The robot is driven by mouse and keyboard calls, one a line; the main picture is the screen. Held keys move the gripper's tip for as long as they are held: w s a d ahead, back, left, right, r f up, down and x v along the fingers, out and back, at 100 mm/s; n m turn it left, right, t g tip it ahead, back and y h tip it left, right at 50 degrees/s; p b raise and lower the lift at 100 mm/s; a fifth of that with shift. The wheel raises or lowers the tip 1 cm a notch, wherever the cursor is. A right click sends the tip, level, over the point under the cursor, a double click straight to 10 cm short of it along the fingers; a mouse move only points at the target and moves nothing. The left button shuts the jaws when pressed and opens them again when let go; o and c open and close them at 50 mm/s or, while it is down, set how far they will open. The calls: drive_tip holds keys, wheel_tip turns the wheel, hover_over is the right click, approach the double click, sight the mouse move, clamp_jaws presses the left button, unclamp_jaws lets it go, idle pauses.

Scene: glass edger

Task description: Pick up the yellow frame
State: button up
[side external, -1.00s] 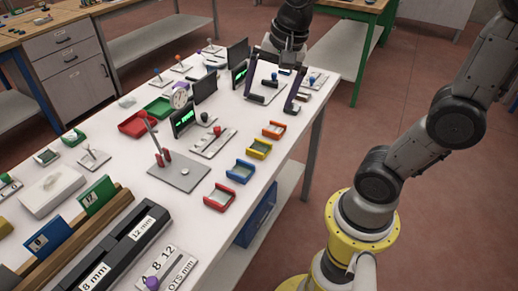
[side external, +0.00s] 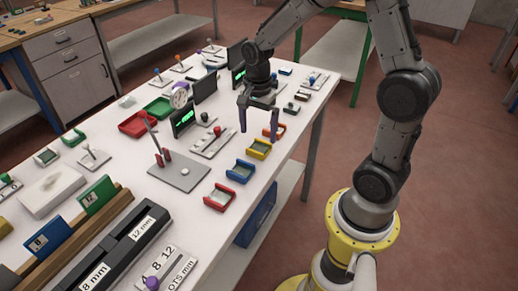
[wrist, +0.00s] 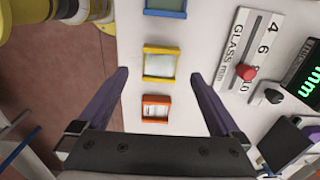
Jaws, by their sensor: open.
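The yellow frame (side external: 259,148) is a small open-topped tray with a pale inside, resting on the white table near its right edge. It sits between an orange frame (side external: 274,131) and a blue frame (side external: 240,171). In the wrist view, the yellow frame (wrist: 160,64) is centred a little beyond the fingertips, with the orange frame (wrist: 156,108) nearer. My gripper (side external: 260,130) is open and empty above the table, close to the orange frame. Its two purple-grey fingers (wrist: 170,73) stand wide on either side of the row in the wrist view. The fingers touch nothing that I can see.
A red frame (side external: 219,197) lies beyond the blue one along the table edge. A slider plate with a red knob (wrist: 246,72) and a display with green digits (wrist: 308,84) stand beside the row. The floor lies open past the table's right edge.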

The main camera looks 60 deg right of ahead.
sight(258, 148)
drive_tip(key=shift+f, duration=2.9)
drive_tip(key=c, duration=1.4)
drive_tip(key=shift+r, duration=0.1)
drive_tip(key=shift+w, duration=0.1)
